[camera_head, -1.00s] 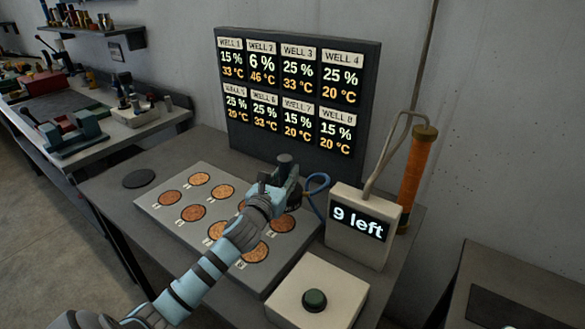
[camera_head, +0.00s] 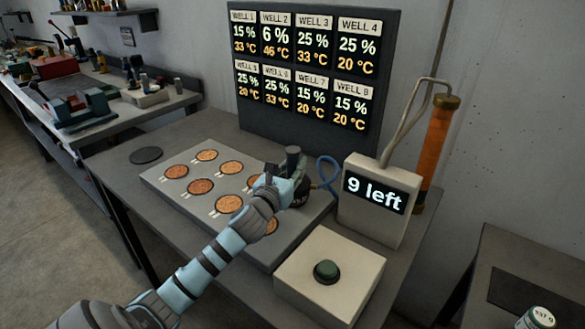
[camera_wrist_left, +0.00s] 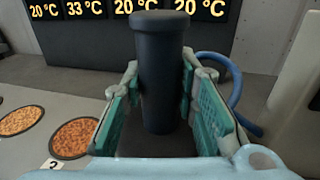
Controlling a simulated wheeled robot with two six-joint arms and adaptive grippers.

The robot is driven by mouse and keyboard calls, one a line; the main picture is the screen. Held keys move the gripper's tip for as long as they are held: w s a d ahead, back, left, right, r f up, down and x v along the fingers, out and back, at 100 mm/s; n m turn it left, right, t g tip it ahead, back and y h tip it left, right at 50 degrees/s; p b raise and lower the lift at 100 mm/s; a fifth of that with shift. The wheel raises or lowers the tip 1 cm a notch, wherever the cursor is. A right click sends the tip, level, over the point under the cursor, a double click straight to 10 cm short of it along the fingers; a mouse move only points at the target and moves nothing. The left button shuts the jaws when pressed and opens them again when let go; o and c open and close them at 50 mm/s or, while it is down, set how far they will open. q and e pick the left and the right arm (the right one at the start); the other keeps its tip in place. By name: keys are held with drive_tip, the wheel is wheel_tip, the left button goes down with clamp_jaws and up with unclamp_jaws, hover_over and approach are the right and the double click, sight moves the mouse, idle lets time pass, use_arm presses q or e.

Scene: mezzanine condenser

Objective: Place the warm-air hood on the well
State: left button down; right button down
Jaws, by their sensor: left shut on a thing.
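My left gripper (camera_head: 284,184) is shut on the upright handle of the warm-air hood (camera_head: 293,160), a dark piece with a blue hose behind it. The handle stands between the two fingers in the left wrist view (camera_wrist_left: 160,70). The hood is at the far right part of the grey well plate (camera_head: 293,232), which has several round wells with orange-brown grains. The hood's lower part is largely hidden by the gripper, so I cannot tell whether it touches the plate or which well it covers. My right gripper is out of view.
The display board (camera_head: 310,75) stands behind the plate, listing wells 1 to 8; well 2 reads 6 % and 46 °C. A black disc (camera_head: 146,155) lies left.

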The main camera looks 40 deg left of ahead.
use_arm(q)
drive_tip(key=shift+w+f+b, duration=0.1)
drive_tip(key=shift+f+b, duration=0.2)
drive_tip(key=shift+f, duration=0.35)
drive_tip(key=c, duration=1.2)
unclamp_jaws()
drive_tip(key=v, duration=1.2)
